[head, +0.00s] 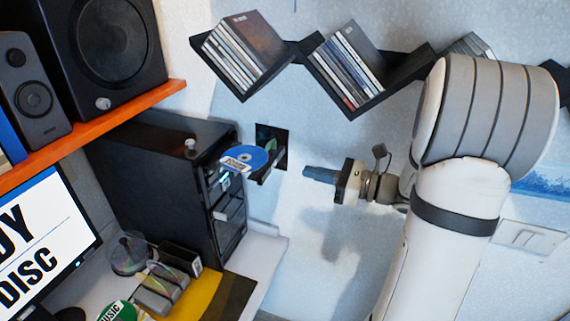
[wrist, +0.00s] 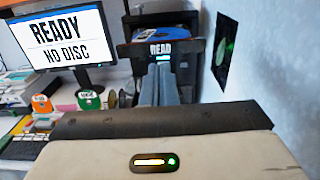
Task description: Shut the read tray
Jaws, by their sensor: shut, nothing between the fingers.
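The read tray (head: 271,167) sticks out of the black disc tower (head: 170,175) with a blue disc (head: 246,159) lying on it. In the wrist view the front of the read tray (wrist: 177,49) faces me with its READ label, and part of the blue disc (wrist: 185,34) shows above it. My gripper (head: 308,171) is shut and empty, to the right of the tray front in the head view and apart from it. In the wrist view the gripper fingers (wrist: 162,76) point at the tray front and cover the area just below it.
The monitor (wrist: 62,42) reads READY, NO DISC. A dark panel (wrist: 224,50) is on the wall right of the tray. Small boxes and discs stand on the desk near the tower.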

